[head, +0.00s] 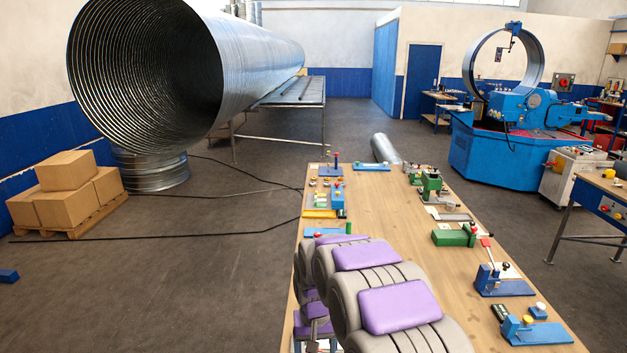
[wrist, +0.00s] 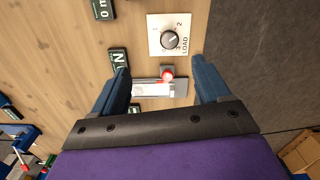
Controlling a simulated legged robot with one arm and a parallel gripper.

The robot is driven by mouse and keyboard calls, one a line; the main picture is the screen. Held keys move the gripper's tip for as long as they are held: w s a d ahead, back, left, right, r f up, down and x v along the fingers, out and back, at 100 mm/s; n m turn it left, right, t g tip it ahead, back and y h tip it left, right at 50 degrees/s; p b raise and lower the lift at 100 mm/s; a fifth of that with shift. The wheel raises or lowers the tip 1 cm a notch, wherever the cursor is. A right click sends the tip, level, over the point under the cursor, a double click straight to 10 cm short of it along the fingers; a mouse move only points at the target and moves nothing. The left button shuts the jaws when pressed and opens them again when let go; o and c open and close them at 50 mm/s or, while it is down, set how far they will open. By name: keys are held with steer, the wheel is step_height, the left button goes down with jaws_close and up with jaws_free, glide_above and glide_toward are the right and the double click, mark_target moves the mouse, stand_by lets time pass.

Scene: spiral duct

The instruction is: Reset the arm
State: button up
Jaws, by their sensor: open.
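My arm, grey with purple pads, shows in the head view at the bottom centre, reaching over the near part of a long wooden table (head: 390,222). Its gripper end is mostly hidden there behind the arm links. In the wrist view my gripper (wrist: 162,80) is open, with two blue fingers apart. Between and beyond the fingertips are a red knob (wrist: 167,75) and a pale metal plate (wrist: 152,89) on the wooden surface. I see nothing held between the fingers. Whether they touch the plate I cannot tell.
A LOAD dial (wrist: 169,36) lies just beyond the fingers. Blue clamps (head: 503,284) and a green device (head: 454,236) line the table's right side. Cardboard boxes (head: 68,185) stand on a pallet at left, near a large spiral duct (head: 240,60). Floor left of the table is mostly clear.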

steer(key=s+d+r+b, duration=0.1)
steer(key=s+d+r, duration=0.3)
steer(key=s, duration=0.3)
steer(key=s+d+r+b, duration=0.1)
steer(key=s+d+r, duration=0.35)
steer(key=s, duration=0.35)
steer(key=s+d+b, duration=0.1)
steer(key=s+d, duration=0.1)
steer(key=s, duration=0.9)
steer(key=s+d+f+m+g, duration=0.1)
steer(key=s+d, duration=0.2)
steer(key=s, duration=0.8)
steer(key=shift+d+g+b, duration=0.25)
steer(key=shift+g+b, duration=0.05)
steer(key=shift+b, duration=0.1)
steer(key=shift+w, duration=0.1)
